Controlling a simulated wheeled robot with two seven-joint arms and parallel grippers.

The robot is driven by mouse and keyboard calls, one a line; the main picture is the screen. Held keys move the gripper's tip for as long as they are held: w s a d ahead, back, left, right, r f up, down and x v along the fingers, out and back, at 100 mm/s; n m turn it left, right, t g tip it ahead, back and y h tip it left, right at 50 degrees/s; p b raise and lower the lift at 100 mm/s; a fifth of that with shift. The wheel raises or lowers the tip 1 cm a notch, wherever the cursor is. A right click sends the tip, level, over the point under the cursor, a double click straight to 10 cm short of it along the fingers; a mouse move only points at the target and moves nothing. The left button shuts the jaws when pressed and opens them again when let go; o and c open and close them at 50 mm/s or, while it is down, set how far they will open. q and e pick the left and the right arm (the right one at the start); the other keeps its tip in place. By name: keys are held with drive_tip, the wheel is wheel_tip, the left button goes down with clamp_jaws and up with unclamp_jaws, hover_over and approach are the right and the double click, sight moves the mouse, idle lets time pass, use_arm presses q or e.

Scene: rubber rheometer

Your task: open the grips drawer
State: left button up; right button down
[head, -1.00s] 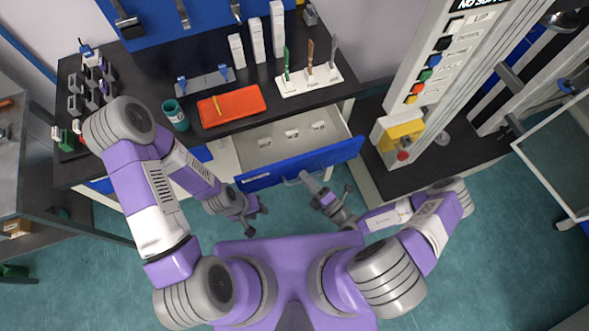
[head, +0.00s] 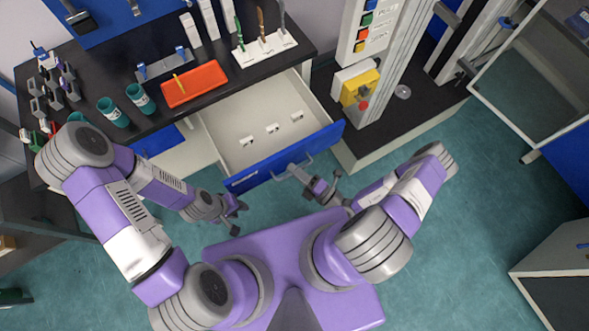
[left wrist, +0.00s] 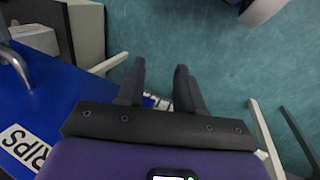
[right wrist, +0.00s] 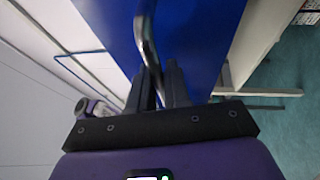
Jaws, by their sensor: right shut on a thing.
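The grips drawer (head: 225,135) is pulled well out of the bench. It has a blue front (head: 262,172) and a pale inside with several small white grips (head: 272,129) on its floor. My right gripper (head: 296,171) is shut on the drawer's grey bar handle (right wrist: 147,30); its fingers (right wrist: 158,72) close around the bar in the right wrist view. My left gripper (head: 238,212) is open and empty, left of and in front of the drawer. The left wrist view shows its fingers apart (left wrist: 160,72) and the drawer's label, ending "RIPS" (left wrist: 25,146).
The black bench top (head: 120,75) holds a red tray (head: 193,86), teal cups (head: 140,97) and a white stand with upright tools (head: 265,48). A machine with coloured buttons (head: 363,30) stands right of the drawer.

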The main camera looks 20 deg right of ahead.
drive_tip(key=c, duration=1.2)
unclamp_jaws()
drive_tip(key=shift+o, duration=0.2)
drive_tip(key=v, duration=0.7)
drive_tip(key=shift+s+d, duration=0.2)
drive_tip(key=shift+f, duration=0.1)
